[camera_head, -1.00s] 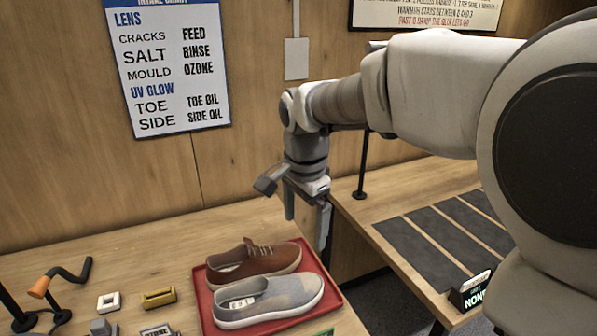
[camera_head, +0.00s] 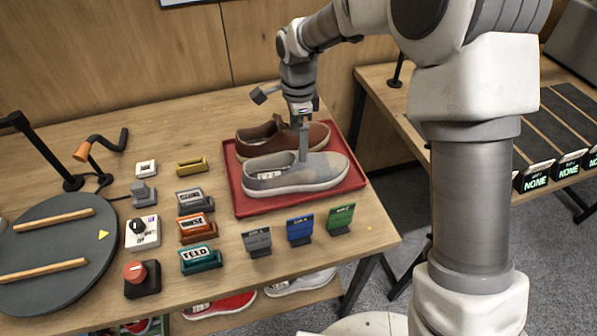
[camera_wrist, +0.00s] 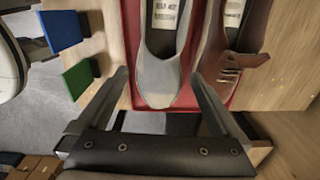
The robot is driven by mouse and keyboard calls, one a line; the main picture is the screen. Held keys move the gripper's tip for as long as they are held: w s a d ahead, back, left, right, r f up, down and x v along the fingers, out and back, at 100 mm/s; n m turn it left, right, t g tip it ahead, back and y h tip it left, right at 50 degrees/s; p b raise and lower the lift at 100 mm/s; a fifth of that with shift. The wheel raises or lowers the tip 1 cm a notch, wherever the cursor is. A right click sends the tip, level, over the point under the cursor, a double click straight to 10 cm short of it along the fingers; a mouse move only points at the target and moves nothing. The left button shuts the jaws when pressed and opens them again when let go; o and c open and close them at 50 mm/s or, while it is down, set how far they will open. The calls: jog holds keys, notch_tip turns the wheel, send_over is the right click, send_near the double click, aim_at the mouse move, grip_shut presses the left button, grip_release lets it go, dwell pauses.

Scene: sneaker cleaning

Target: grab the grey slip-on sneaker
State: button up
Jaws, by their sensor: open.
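The grey slip-on sneaker (camera_head: 290,177) lies on the front part of a red tray (camera_head: 240,208), its toe to the right. In the wrist view the grey sneaker (camera_wrist: 160,75) has its toe toward my gripper. A brown lace-up sneaker (camera_head: 256,138) lies right behind it on the tray; the brown sneaker also shows in the wrist view (camera_wrist: 218,62). My gripper (camera_head: 303,150) is open and points down over the grey sneaker's toe half. In the wrist view my gripper's fingers (camera_wrist: 160,85) are spread to either side of the toe, with nothing held. Contact cannot be told.
Blue (camera_head: 300,229), green (camera_head: 341,217) and grey (camera_head: 257,240) stands line the table in front of the tray. Labelled blocks, a knob box (camera_head: 142,231) and a round dark turntable (camera_head: 60,285) are at the left. A second table (camera_head: 560,180) stands at the right.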

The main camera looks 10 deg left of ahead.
aim_at(296, 168)
notch_tip(296, 168, down, 9)
jog(key=shift+r, duration=0.2)
jog(key=shift+w, duration=0.1)
jog(key=c, duration=1.3)
jog(key=shift+r, duration=0.1)
jog(key=shift+c, duration=0.2)
